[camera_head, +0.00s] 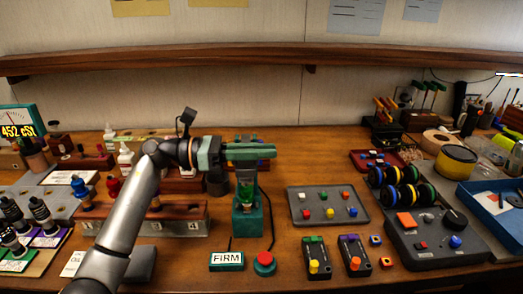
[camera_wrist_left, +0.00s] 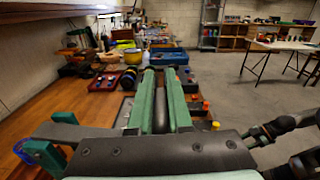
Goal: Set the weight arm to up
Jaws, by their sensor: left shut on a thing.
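The green tester stand (camera_head: 247,222) stands upright on the bench in the middle of the head view, with a green part in its upper frame. My left gripper (camera_head: 262,151) reaches in from the left, level, across the top of this stand. In the left wrist view my left gripper (camera_wrist_left: 161,75) has its two green fingers shut along a dark bar (camera_wrist_left: 160,112), which looks like the weight arm. The fingers hide most of this arm in the head view, so I cannot tell its exact tilt.
A FIRM sign (camera_head: 226,261) and a red button (camera_head: 264,261) sit in front of the stand. A grey tray of coloured blocks (camera_head: 328,222) lies to its right, and a wooden rack (camera_head: 180,222) to its left. A shelf (camera_head: 260,58) runs above the bench.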

